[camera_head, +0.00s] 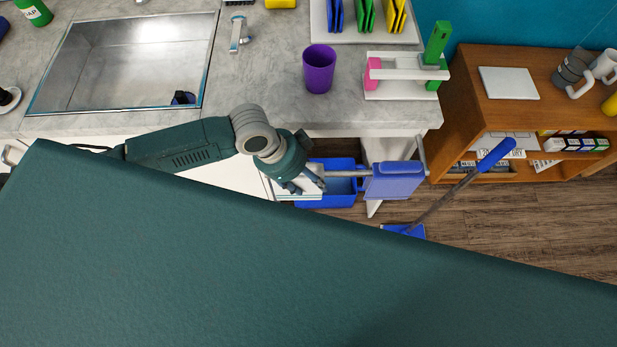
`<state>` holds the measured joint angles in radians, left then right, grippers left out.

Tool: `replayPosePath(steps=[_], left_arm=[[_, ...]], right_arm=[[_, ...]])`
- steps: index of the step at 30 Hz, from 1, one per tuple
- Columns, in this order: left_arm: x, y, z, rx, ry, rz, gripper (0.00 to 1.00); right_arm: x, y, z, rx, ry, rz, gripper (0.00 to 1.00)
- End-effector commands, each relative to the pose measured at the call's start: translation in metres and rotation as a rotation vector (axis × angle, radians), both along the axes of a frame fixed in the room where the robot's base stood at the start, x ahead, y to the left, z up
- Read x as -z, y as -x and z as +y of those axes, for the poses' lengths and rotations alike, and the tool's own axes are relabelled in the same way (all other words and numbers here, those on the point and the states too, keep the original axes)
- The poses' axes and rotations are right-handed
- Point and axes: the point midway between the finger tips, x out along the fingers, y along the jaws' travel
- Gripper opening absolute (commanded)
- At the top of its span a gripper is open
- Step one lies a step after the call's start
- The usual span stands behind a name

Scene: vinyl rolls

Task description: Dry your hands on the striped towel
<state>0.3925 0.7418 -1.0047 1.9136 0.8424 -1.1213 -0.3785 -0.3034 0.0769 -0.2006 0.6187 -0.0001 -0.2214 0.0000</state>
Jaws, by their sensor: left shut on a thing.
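My left gripper (308,184) is below the counter's front edge, at the left end of a grey rail (347,173). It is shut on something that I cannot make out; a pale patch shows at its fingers. A blue cloth-like piece (394,182) hangs at the right part of the rail, a short way right of the gripper. It looks like a towel with a lighter edge, but I cannot make out clear stripes. My right gripper is not in view.
A blue bin (343,188) stands under the rail. A blue-handled broom (448,197) leans to the right. The counter holds a sink (130,60), a purple cup (319,69) and a white rack (405,75). A wooden shelf (455,100) is at right.

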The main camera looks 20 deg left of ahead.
Motion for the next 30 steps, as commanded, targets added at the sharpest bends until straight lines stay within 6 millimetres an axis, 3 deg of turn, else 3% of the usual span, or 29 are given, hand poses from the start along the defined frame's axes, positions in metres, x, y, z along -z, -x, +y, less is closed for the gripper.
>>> replayPosePath(steps=[6, 7, 10, 22, 30], left_arm=[[0.0, 0.0, 0.0, 0.0, 0.0, -0.001, 0.2], [0.0, 0.0, 0.0, 0.0, 0.0, -0.001, 0.51], [0.0, 0.0, 0.0, 0.0, -0.001, -0.001, 0.7], [-0.006, 0.0, 0.004, -0.001, -0.001, -0.002, 0.71], [-0.054, 0.005, 0.022, 0.0, -0.003, -0.005, 0.71]], right_arm=[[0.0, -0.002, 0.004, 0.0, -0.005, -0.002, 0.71], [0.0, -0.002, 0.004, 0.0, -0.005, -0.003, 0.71], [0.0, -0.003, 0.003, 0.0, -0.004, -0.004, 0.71], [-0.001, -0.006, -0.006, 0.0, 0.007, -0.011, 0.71], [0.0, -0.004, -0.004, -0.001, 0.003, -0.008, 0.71]])
